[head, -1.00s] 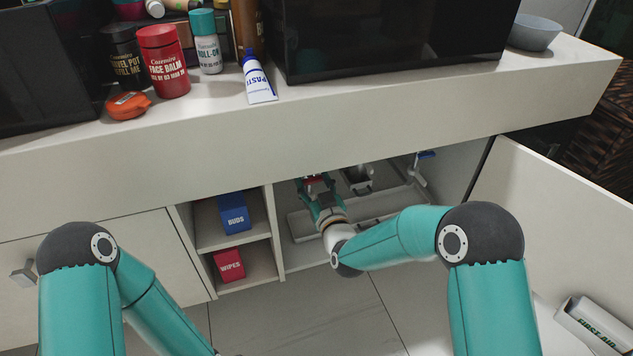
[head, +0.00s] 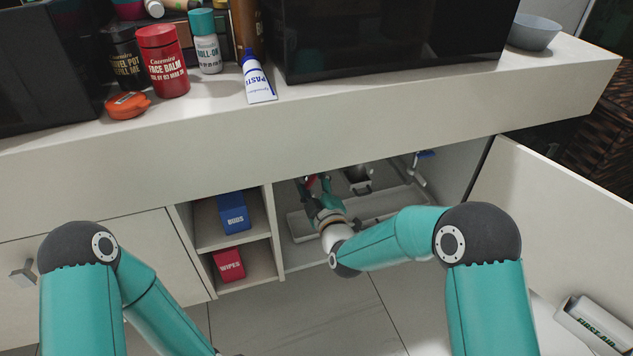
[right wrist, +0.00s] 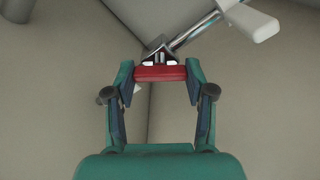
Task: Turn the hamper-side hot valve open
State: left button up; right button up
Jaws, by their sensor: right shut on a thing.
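The hot valve has a red handle (head: 310,181), seen small and partly covered inside the open cabinet under the counter. In the right wrist view the red handle (right wrist: 160,73) is a short bar in front of a metal valve body and pipe (right wrist: 190,36). My right gripper (head: 317,188) reaches into the cabinet and is shut on this handle. In the right wrist view its two fingers (right wrist: 160,77) hold the bar's two ends. My left arm (head: 135,290) hangs at the lower left; its gripper is out of the picture.
A blue-handled valve (head: 426,155) is at the cabinet's right side. The cabinet door (head: 560,215) stands open at the right. A tray (head: 385,205) lies on the cabinet floor. Shelves with a blue box (head: 233,213) and red box (head: 229,265) are left. A wicker hamper (head: 605,140) stands far right.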

jog(key=n, duration=0.4)
jog(key=shift+f+n, duration=0.1)
jog(key=shift+n, duration=1.6)
jog(key=shift+f, duration=0.1)
jog(key=o, duration=1.2)
jog(key=shift+c, duration=0.2)
jog(key=v, duration=1.2)
